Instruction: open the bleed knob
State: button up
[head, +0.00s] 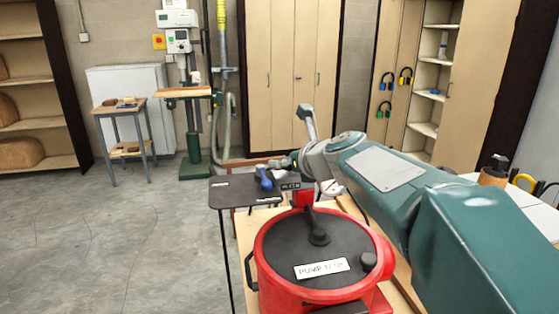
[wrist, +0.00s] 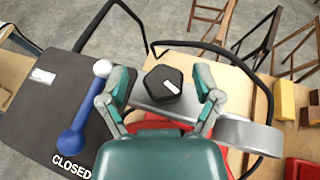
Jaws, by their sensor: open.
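A black faceted knob (wrist: 163,85) with a white mark on top, which looks like the bleed knob, shows in the wrist view. It sits by a grey metal cylinder (wrist: 245,133). My gripper (wrist: 162,80) is open and empty, with one finger on each side of the knob in the picture. Gaps show between the knob and both fingers; the height between them is hard to judge. In the head view my arm reaches in from the right, and the knob cannot be made out near my gripper.
A blue lever (wrist: 78,135) with a white ball end lies over a dark panel (wrist: 30,115) marked CLOSED, left of my gripper. A bent black bar passes near the knob. The red pump tank (head: 380,255) stands in front in the head view. The floor at left is clear.

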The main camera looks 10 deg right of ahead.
jog(key=shift+d, duration=0.2)
jog(key=shift+a, duration=0.1)
grip_shut()
jog(key=shift+f+n+y, duration=0.15)
jog(key=shift+n+y, duration=0.15)
dwell(0.4)
jog(key=n+g+y, duration=0.1)
jog(key=n+y, duration=0.1)
jog(key=shift+w+n+g+y, duration=0.1)
jog(key=shift+n+g+y, duration=0.2)
jog(key=shift+g+y, duration=0.1)
jog(key=n+g+y, duration=0.3)
jog(key=n, duration=0.1)
jog(key=shift+n+g+y, duration=0.3)
jog(key=n+g+y, duration=0.1)
jog(key=n+g, duration=0.3)
jog(key=shift+g+y, duration=0.4)
jog(key=shift+n+g, duration=1.7)
jog(key=shift+g, duration=0.1)
